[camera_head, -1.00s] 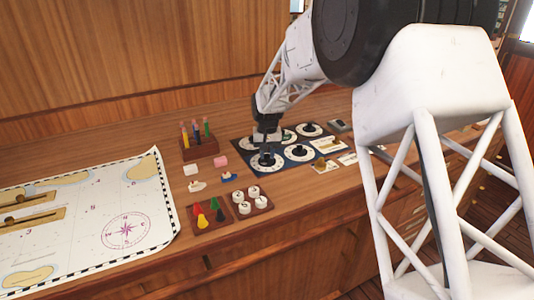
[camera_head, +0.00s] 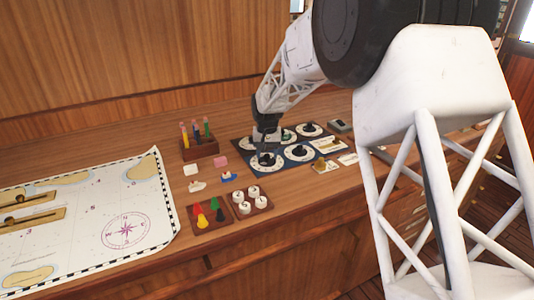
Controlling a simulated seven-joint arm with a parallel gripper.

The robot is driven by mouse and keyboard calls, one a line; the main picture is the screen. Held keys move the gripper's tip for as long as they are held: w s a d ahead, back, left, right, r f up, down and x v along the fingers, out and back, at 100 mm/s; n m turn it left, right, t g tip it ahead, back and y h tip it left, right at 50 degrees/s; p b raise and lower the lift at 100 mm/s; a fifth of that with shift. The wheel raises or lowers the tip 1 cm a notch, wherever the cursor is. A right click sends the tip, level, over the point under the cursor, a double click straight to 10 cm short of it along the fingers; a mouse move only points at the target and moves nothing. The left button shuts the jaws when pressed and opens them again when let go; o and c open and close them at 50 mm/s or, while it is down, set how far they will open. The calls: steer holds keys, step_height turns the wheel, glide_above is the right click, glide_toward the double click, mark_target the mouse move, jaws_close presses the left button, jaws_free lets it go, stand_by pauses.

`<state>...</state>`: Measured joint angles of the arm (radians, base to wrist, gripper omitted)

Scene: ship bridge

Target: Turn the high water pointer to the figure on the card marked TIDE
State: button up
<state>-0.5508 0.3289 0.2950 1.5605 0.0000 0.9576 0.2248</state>
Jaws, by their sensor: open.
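A dark blue panel (camera_head: 284,167) on the counter carries several white dials with black pointers. I cannot tell whether the fingers touch the knob. The front-middle dial (camera_head: 299,152) and the back-right dial (camera_head: 310,130) stand clear; another dial at the back is partly hidden by my gripper. Small pale cards (camera_head: 347,159) lie at the panel's right side. The writing on dials and cards is too small to read, so I cannot tell which is marked TIDE.
A chart (camera_head: 90,225) covers the left of the counter. A pen block (camera_head: 199,147), a tray of coloured pieces (camera_head: 209,216), a tray of white pegs (camera_head: 249,201), erasers and small model boats stand left of the panel. A small grey object (camera_head: 339,125) lies behind the panel's right end.

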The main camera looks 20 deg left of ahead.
mark_target(269, 156)
steer(key=shift+r, duration=3.9)
steer(key=shift+d, duration=0.1)
steer(key=shift+s+d+r, duration=0.1)
steer(key=shift+d+r, duration=0.1)
steer(key=shift+d, duration=0.1)
steer(key=s+d+r+m, duration=0.1)
steer(key=s+d+r, duration=0.4)
steer(key=d, duration=0.5)
steer(key=s+d+r+t, duration=0.1)
steer(key=s+d+r, duration=0.2)
steer(key=s+d, duration=0.55)
steer(key=s+d+r+m, duration=0.1)
steer(key=s+d+r, duration=0.35)
steer(key=d, duration=0.75)
steer(key=s+d+f, duration=0.2)
steer(key=s+d, duration=0.3)
steer(key=s, duration=0.4)
steer(key=s+d+f+m+t, duration=0.1)
steer(key=s+d+f, duration=0.1)
steer(key=s+d, duration=0.3)
steer(key=s+d+f+m, duration=0.1)
steer(key=s+d, duration=0.4)
steer(key=s, duration=0.8)
steer(key=shift+s+d+f+t, duration=0.2)
steer(key=shift+s+f+t, duration=0.15)
steer(key=shift+f, duration=0.2)
